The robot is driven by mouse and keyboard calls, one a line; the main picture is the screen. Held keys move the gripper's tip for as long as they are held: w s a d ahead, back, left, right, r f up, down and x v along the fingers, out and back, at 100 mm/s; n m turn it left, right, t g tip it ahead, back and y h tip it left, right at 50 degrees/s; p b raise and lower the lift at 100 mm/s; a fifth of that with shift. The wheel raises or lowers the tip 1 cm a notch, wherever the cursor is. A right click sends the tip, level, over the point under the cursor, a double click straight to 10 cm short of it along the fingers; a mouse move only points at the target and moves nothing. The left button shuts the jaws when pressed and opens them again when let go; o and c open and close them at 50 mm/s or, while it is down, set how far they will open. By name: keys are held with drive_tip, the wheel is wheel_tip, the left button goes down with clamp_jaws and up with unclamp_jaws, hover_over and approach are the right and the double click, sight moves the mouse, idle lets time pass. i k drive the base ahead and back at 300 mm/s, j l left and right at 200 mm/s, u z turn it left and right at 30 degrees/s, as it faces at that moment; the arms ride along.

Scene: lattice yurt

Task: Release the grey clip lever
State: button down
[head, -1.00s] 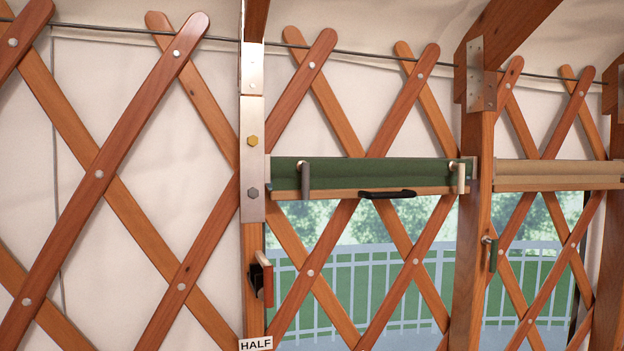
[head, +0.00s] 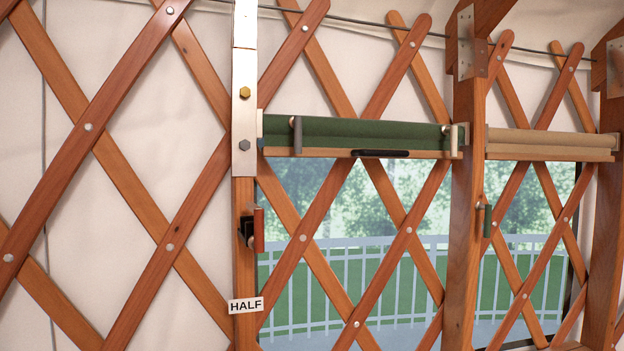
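The grey clip lever (head: 297,137) hangs upright across the left end of the rolled green blind (head: 375,133). A cream clip lever (head: 453,140) hangs across the right end of the same roll. A wooden bar (head: 325,153) with a black handle (head: 380,153) runs along the underside of the roll. My gripper is not in view.
A wooden post (head: 244,272) left of the window carries a red-brown lever (head: 259,230) on a black bracket and a HALF label (head: 245,305). Right of another post (head: 464,220) are a green lever (head: 488,221) and a rolled beige blind (head: 550,145). Lattice slats cross the window.

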sight(295, 122)
drive_tip(key=i+l+u, duration=0.1)
drive_tip(key=i+l, duration=0.6)
drive_tip(key=i+l+u, duration=0.15)
drive_tip(key=i+l, duration=0.15)
drive_tip(key=l, duration=0.2)
drive_tip(key=i+l, duration=0.35)
drive_tip(key=i+l+u, duration=0.15)
drive_tip(key=i+l, duration=0.15)
drive_tip(key=l, duration=0.25)
